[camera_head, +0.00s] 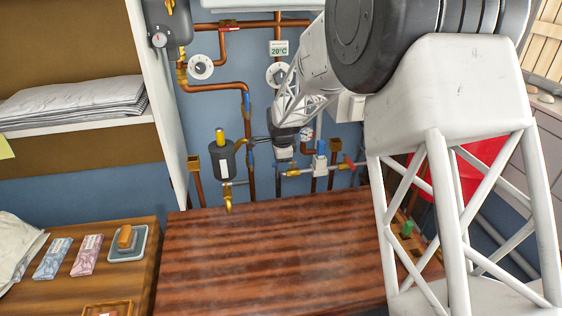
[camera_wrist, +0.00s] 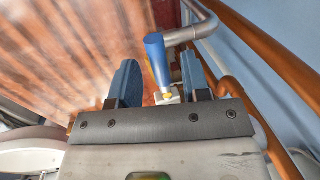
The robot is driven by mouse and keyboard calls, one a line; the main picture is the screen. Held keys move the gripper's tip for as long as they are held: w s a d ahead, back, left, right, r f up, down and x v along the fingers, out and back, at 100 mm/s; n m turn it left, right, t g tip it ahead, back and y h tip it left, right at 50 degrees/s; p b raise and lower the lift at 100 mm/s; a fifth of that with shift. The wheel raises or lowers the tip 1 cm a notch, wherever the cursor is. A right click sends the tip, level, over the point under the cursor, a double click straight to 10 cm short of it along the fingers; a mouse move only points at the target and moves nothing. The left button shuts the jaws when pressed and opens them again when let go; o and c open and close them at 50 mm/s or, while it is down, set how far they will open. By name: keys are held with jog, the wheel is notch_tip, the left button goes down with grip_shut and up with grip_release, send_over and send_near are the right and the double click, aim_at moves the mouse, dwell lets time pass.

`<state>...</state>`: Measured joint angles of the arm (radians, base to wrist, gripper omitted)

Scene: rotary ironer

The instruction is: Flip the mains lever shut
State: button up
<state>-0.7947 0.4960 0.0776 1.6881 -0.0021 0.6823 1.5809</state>
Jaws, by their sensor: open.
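A blue lever handle (camera_wrist: 156,58) with a small yellow part at its lower end stands upright in the wrist view. It shows between the two blue-grey fingers of my gripper (camera_wrist: 160,78). The fingers are apart, with a visible gap on the handle's left side and a smaller one on its right. I cannot tell whether either finger touches it. In the camera_head view my gripper (camera_head: 284,147) is among the pipes at the wall, and its fingers are hard to make out. A blue-topped valve (camera_head: 320,160) sits just to its right; I cannot tell if it is the same lever.
Copper pipes (camera_head: 247,110) with dials run up the blue wall. A dark canister (camera_head: 222,160) with a yellow top stands left of my gripper. A grey pipe (camera_wrist: 196,28) bends close to the lever. The brown wooden top (camera_head: 270,260) in front is largely clear.

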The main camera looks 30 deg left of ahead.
jog(key=shift+c, duration=0.2)
grip_shut()
jog(key=shift+d+n, duration=0.1)
jog(key=shift+n, duration=0.2)
jog(key=d+n+g, duration=0.3)
jog(key=d+n, duration=0.3)
jog(key=n, duration=1.1)
jog(key=shift+w, duration=0.35)
jog(key=shift+n, duration=0.3)
